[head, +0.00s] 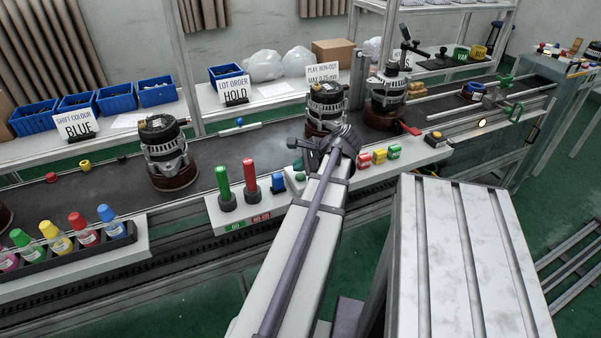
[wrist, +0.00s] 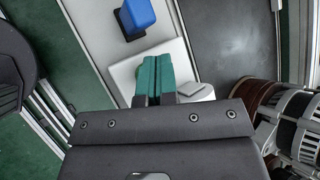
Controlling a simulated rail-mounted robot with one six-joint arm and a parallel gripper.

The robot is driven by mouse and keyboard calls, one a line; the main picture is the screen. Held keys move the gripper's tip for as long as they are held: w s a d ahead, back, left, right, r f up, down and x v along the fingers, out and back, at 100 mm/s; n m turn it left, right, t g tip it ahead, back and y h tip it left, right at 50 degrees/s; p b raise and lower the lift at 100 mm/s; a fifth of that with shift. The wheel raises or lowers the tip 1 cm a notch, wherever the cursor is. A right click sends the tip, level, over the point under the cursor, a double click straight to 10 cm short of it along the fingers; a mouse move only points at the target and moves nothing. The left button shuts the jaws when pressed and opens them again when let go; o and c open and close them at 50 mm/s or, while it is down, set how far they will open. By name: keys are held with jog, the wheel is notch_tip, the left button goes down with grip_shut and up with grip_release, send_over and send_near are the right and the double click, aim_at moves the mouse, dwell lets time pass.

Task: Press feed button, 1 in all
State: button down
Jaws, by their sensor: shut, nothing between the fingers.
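My gripper (wrist: 155,80) shows in the wrist view with its two teal fingertips together and nothing between them. Its tips are over a small white box (wrist: 124,78) beside a blue block; I cannot tell whether they touch it. In the head view my wrist and arm cover most of this spot. A small green round piece (head: 300,177), possibly the feed button, shows just left of my wrist, next to the blue block (head: 278,183). In the wrist view no button is clearly seen; the fingers may hide it.
Green (head: 223,185) and red (head: 250,178) upright cylinders stand left of the blue block. Red, yellow and green small blocks (head: 379,156) lie right of my wrist. Alternators (head: 326,108) stand on the dark conveyor (head: 225,150) behind. A yellow-topped dark box (head: 434,138) is farther right.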

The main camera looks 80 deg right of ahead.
aim_at(301, 177)
notch_tip(301, 177, up, 5)
jog(key=p, duration=0.5)
dwell(0.8)
